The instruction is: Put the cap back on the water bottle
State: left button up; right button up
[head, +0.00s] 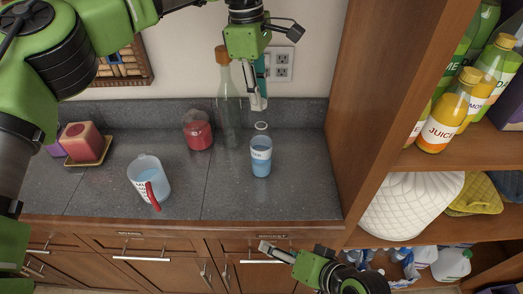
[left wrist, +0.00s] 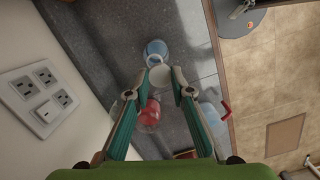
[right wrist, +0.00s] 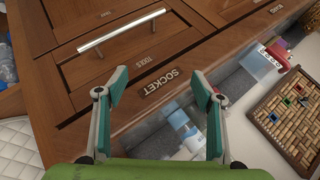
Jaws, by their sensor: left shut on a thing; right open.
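The water bottle (head: 261,162), clear with a blue-white label, stands upright on the grey counter. Its open mouth faces up; it also shows in the left wrist view (left wrist: 155,50) and the right wrist view (right wrist: 180,120). My left gripper (head: 258,102) points down above the bottle, apart from it. In the left wrist view my left gripper (left wrist: 160,87) is shut on the white round cap (left wrist: 160,76), which overlaps the bottle's near end in that picture. My right gripper (right wrist: 160,87) is open and empty in front of the drawers, low at the counter's front.
A tall glass bottle with a cork (head: 229,105) stands close left of the water bottle. A red jar (head: 198,131), a measuring cup (head: 150,180) and a pink candle (head: 81,142) are farther left. A wooden shelf (head: 362,110) walls the right side.

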pick_arm(q)
jog(key=shift+w+d+r+n, duration=0.3)
jog(key=shift+w+r, duration=0.15)
jog(key=shift+r, duration=0.25)
jog(key=shift+w+a, duration=0.1)
jog(key=shift+a, duration=0.1)
pick_arm(e)
jog(key=w+a+r+m+t+y, duration=0.5)
jog(key=w+a+r+m+t, duration=0.15)
jog(key=a+r+m, duration=0.4)
jog(key=m+t+h, duration=0.5)
jog(key=m+h, duration=0.2)
jog(key=m, duration=1.3)
send_near(263, 157)
jog(key=r, duration=0.1)
jog(key=shift+w+a+f+m+g+h, duration=0.25)
jog(key=shift+w+g+h, duration=0.1)
jog(key=shift+w+h, duration=0.15)
jog(key=shift+s, duration=0.1)
jog(key=w, duration=0.4)
jog(key=w+a, duration=0.1)
jog(key=w, duration=0.3)
jog(key=w+a, duration=0.1)
jog(key=w, duration=0.2)
jog(key=shift+w+a, duration=0.15)
jog(key=shift+w, duration=0.25)
jog(key=shift+c, duration=0.4)
